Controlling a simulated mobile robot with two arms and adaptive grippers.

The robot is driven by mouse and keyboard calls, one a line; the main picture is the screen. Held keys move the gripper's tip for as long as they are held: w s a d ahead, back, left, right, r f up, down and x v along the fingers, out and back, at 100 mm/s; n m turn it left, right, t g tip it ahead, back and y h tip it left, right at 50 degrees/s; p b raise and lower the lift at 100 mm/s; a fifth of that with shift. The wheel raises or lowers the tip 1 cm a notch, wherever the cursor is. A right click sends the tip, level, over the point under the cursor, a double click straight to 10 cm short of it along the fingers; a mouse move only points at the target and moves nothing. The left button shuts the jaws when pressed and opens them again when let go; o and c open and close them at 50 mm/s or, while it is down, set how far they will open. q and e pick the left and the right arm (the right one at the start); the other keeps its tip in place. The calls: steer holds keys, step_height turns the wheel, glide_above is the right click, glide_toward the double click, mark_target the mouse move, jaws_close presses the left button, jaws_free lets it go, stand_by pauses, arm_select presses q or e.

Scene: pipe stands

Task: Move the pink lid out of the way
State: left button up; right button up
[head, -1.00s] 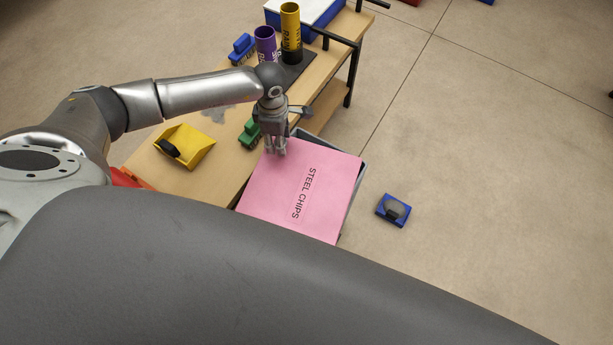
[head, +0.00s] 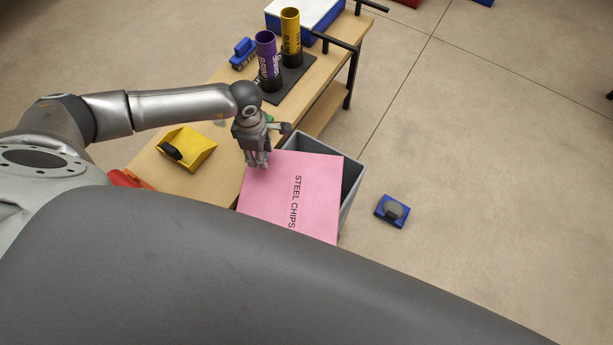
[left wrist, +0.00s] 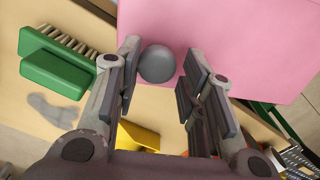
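The pink lid (head: 318,190), labelled "STEEL CHIPS", lies partly over a grey bin (head: 353,190). The bin's far and right sides show uncovered, with a dark opening. My left gripper (head: 258,164) is at the lid's far-left edge. In the left wrist view, my left gripper (left wrist: 160,60) has its fingers on both sides of a round grey knob (left wrist: 157,64) at the edge of the pink lid (left wrist: 225,35). The lid's near edge is hidden by my own body. My right gripper is not in view.
Purple (head: 268,62) and yellow (head: 291,38) tubes stand farther back. A blue object (head: 393,211) lies on the floor at right.

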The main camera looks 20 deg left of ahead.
arm_select(q)
steer(key=shift+s+a+p, duration=0.2)
steer(key=shift+s+p, duration=0.05)
steer(key=shift+s, duration=0.5)
steer(key=shift+s+a+p, duration=0.2)
steer(key=shift+s+p, duration=0.05)
steer(key=shift+s, duration=0.45)
steer(key=shift+s+a+p, duration=0.2)
steer(key=shift+s+p, duration=0.05)
steer(key=shift+s, duration=0.5)
steer(key=shift+s+a+p, duration=0.2)
steer(key=shift+s+a, duration=0.05)
steer(key=shift+s, duration=0.6)
steer(key=shift+s+a+p, duration=0.2)
steer(key=shift+s, duration=0.6)
steer(key=shift+s+a+p, duration=0.2)
steer(key=shift+s+a, duration=0.05)
steer(key=shift+s, duration=0.6)
steer(key=s+p, duration=0.2)
steer(key=s, duration=0.7)
steer(key=shift+s+d, duration=0.35)
steer(key=s+d+b, duration=0.4)
steer(key=s, duration=0.4)
steer(key=shift+s, duration=0.4)
